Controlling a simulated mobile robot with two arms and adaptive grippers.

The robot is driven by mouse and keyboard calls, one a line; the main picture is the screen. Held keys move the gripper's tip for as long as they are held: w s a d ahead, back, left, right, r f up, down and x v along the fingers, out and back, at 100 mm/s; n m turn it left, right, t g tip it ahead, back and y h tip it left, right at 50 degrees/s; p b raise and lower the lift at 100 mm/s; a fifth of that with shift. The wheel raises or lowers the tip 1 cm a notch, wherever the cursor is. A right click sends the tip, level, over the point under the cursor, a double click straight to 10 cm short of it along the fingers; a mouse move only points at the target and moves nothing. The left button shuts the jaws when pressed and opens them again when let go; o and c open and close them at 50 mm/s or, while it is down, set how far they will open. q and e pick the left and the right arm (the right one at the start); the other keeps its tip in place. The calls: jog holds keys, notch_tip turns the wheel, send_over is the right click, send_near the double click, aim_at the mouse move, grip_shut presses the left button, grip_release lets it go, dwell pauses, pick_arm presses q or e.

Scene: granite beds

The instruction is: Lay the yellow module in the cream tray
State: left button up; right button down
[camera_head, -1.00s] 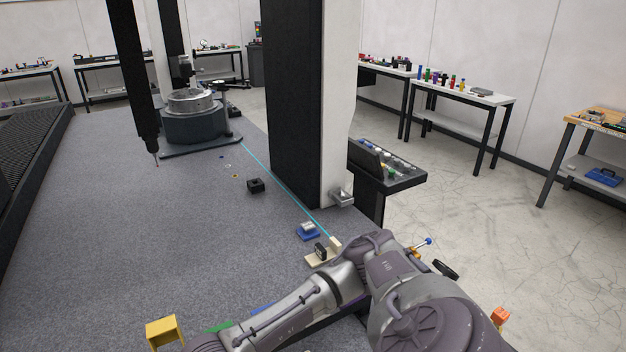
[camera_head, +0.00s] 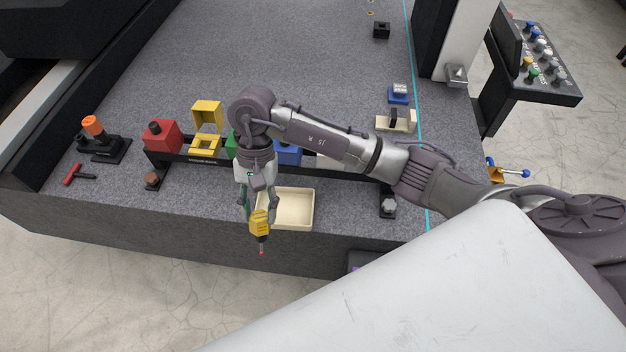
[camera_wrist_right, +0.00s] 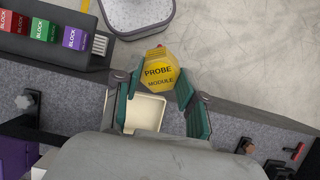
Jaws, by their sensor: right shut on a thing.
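The yellow module (camera_head: 260,224), with a dark stem and red tip, hangs point-down in my right gripper (camera_head: 258,210). In the right wrist view the yellow module (camera_wrist_right: 158,75) reads "PROBE MODULE" and sits between the two fingers of my right gripper (camera_wrist_right: 157,82). The cream tray (camera_head: 293,208) is an open, shallow, empty-looking box at the bed's front edge, just right of the module in the head view. The tray (camera_wrist_right: 150,112) shows partly between the fingers in the wrist view. The module's height above the tray is hard to tell. My left gripper is out of view.
Behind the tray a black rack (camera_head: 180,158) holds a red block (camera_head: 161,137), a yellow frame (camera_head: 205,145) and green and blue blocks, partly hidden by my arm. A dark stand (camera_head: 388,203) is right of the tray. A red-handled tool (camera_head: 75,174) lies at left.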

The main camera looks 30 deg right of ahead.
jog(key=w+r+m+y+b, duration=0.1)
jog(key=w+m+y, duration=0.4)
jog(key=m, duration=0.2)
jog(key=m+t+y+b, duration=0.3)
jog(key=m+t+b, duration=0.5)
jog(key=m+t, duration=0.55)
send_over(308, 216)
jog(key=shift+n, duration=0.35)
notch_tip(308, 216, down, 19)
jog(key=shift+r, duration=0.2)
pick_arm(q)
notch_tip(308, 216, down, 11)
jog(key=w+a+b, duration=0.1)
jog(key=shift+b, duration=0.3)
pick_arm(e)
jog(key=shift+f, duration=0.65)
pick_arm(q)
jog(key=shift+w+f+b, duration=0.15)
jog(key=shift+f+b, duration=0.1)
jog(key=shift+b, duration=0.05)
pick_arm(e)
jog(key=shift+f, duration=0.25)
jog(key=c, duration=1.1)
grip_release()
